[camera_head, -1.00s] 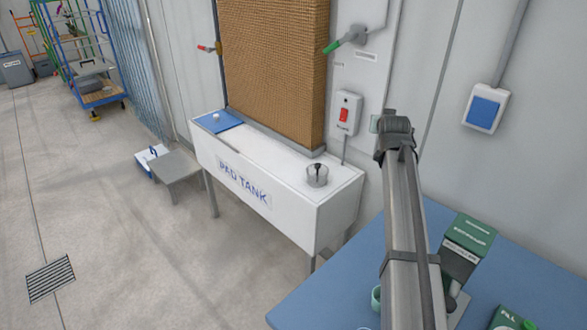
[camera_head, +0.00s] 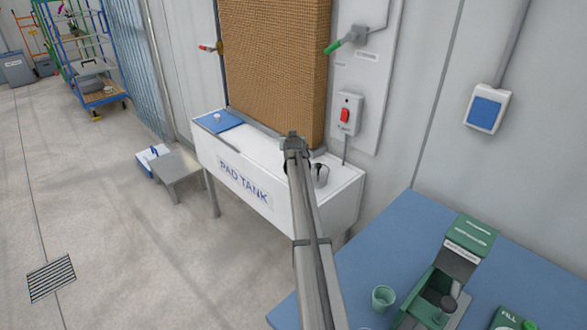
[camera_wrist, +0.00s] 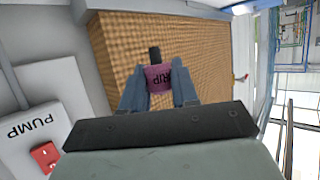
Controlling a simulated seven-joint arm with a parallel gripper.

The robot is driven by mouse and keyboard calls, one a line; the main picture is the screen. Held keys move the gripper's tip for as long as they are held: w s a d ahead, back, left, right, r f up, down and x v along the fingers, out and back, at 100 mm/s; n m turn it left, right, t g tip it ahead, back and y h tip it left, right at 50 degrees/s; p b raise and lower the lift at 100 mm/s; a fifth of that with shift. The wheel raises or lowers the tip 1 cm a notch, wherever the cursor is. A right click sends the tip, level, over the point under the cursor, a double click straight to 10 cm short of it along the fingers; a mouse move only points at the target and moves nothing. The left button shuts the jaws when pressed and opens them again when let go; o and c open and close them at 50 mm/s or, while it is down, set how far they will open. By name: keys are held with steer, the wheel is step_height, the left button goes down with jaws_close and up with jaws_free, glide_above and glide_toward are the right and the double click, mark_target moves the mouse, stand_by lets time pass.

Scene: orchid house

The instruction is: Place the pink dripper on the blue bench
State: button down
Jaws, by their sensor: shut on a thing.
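The pink dripper (camera_wrist: 157,79) shows in the wrist view with a black top and dark lettering, partly hidden. My gripper (camera_wrist: 158,88) is shut on it, one finger on each side. In the head view my arm's end covers the gripper and dripper, and overlaps the white pad tank. The blue bench (camera_head: 405,225) is at the lower right of the head view, well to the right of my arm's end.
On the bench stand a green cup (camera_head: 383,298), a green-and-grey device (camera_head: 438,290) and a green item at the lower right corner (camera_head: 508,320). The bench's back left part is bare.

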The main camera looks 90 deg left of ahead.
steer(key=shift+s+a+f, duration=0.15)
steer(key=shift+s+f, duration=0.1)
steer(key=shift+f, duration=1.7)
steer(key=shift+s+a+f, duration=0.15)
steer(key=shift+s+f, duration=0.05)
steer(key=shift+f, duration=1.7)
steer(key=shift+s+a+f, duration=0.15)
steer(key=shift+s+f, duration=0.1)
steer(key=shift+f, duration=1.7)
steer(key=shift+f, duration=0.1)
steer(key=c, duration=0.8)
jaws_free()
steer(key=v, duration=1.2)
